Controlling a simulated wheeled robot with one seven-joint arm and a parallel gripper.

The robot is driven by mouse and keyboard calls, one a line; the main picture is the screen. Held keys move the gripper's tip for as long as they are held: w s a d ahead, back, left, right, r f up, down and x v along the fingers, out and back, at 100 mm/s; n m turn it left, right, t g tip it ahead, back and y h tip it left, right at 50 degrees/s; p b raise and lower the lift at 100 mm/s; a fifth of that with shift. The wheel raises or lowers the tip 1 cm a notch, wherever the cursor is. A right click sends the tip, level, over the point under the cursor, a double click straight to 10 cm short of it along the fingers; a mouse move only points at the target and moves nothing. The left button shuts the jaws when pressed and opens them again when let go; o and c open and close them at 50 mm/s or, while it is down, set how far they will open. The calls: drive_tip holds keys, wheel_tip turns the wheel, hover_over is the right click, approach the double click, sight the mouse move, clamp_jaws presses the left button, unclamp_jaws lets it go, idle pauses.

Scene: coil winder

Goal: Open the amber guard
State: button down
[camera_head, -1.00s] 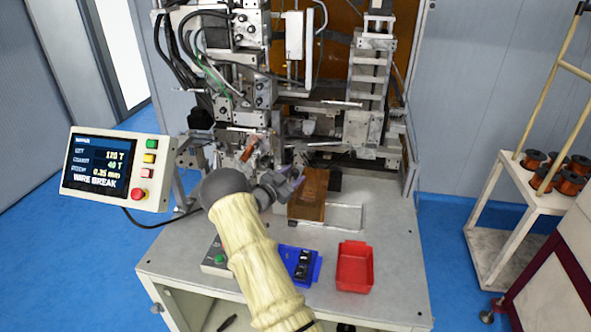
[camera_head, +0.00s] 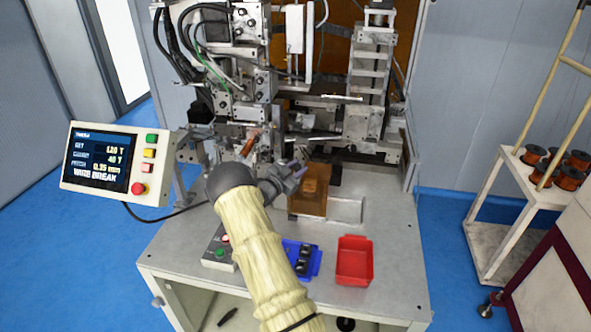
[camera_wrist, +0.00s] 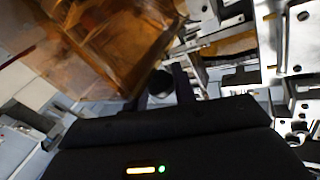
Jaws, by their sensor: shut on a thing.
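The amber guard (camera_head: 309,206) is a see-through orange-brown panel or box on the machine's table, in front of the winding parts. Whether it stands closed or partly open is hard to tell. In the wrist view the amber guard (camera_wrist: 95,50) fills the upper left, tilted in the picture. My gripper (camera_head: 296,174) is at the guard's upper left edge. In the wrist view my gripper's dark fingers (camera_wrist: 163,92) are shut around a small dark round part beside the amber panel, which looks like the guard's knob. The fingers hide much of the grip.
A blue tray (camera_head: 315,266) with dark parts and an empty red bin (camera_head: 355,260) stand on the table's front. A control panel (camera_head: 116,163) showing WIRE BREAK is at left. A spool cart (camera_head: 500,215) stands right. Machine parts crowd close behind my gripper.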

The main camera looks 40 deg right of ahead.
sight(324, 179)
drive_tip(key=s+d+b, duration=0.1)
drive_tip(key=s+d, duration=0.1)
drive_tip(key=s+d+b, duration=0.1)
drive_tip(key=s+b, duration=0.1)
drive_tip(key=s+d+b, duration=0.2)
drive_tip(key=shift+s+d+f, duration=0.15)
drive_tip(key=shift+s+d, duration=0.15)
drive_tip(key=shift+s, duration=0.05)
drive_tip(key=shift+s+d+b, duration=0.3)
drive_tip(key=shift+s+b, duration=0.05)
drive_tip(key=shift+r, duration=0.2)
drive_tip(key=c, duration=1.2)
unclamp_jaws()
drive_tip(key=shift+o, duration=0.2)
